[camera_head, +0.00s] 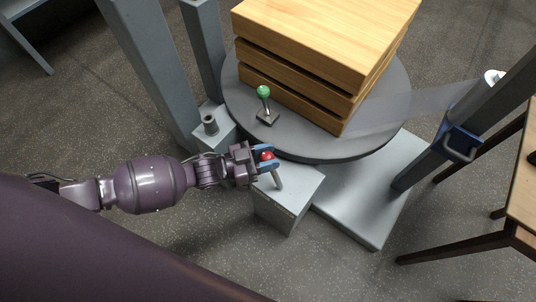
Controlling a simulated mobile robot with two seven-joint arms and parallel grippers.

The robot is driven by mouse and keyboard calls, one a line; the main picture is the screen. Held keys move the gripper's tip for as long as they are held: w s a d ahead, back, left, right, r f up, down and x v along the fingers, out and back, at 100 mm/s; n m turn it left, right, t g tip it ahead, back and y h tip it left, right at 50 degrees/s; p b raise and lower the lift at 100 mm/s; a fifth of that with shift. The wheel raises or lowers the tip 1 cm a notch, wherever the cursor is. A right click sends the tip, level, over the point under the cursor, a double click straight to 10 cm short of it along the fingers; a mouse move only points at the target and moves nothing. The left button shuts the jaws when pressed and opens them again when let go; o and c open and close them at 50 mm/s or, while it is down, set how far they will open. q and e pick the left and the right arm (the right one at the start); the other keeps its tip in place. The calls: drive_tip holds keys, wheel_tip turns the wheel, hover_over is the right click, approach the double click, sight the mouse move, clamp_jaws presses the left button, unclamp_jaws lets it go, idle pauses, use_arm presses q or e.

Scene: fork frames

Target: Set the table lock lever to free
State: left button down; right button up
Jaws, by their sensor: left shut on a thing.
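The table lock lever shows as a short grey rod (278,180) with a red knob (267,156), on a grey block at the near edge of the round turntable (375,137). The rod leans, with its knob up and to the left. My left gripper (267,160) reaches in from the left and is shut on the red knob, with blue fingers on either side of it. Any lock or free marking is too small to tell. My right gripper is not in view.
A wooden crate (320,45) stands on the turntable. A green-knobbed lever (264,93) stands on the turntable beside it. Grey posts (150,70) rise at left, and a dark post with a blue bracket (461,143) stands at right. A wooden table (522,205) is at far right.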

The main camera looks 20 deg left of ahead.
use_arm(q)
drive_tip(key=shift+d+r+p, duration=0.35)
drive_tip(key=shift+p, duration=0.15)
drive_tip(key=shift+d+r+m+p, duration=0.2)
drive_tip(key=shift+d+m+p, duration=0.1)
drive_tip(key=shift+m, duration=0.1)
drive_tip(key=s+d+f+m+g+y+p, duration=0.1)
drive_tip(key=d+m+y+p, duration=0.3)
drive_tip(key=d, duration=0.4)
drive_tip(key=shift+s+d+f+m+g+y+p, duration=0.25)
drive_tip(key=shift+s+y+p, duration=0.25)
drive_tip(key=shift+s+p, duration=0.55)
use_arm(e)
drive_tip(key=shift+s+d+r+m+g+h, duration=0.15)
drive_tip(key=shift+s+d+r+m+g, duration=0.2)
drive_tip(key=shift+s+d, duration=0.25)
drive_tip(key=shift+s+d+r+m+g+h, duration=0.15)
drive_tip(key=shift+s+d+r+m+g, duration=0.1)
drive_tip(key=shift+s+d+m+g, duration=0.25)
use_arm(q)
drive_tip(key=shift+w, duration=0.25)
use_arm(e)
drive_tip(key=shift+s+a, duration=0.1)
use_arm(q)
drive_tip(key=c, duration=0.7)
unclamp_jaws()
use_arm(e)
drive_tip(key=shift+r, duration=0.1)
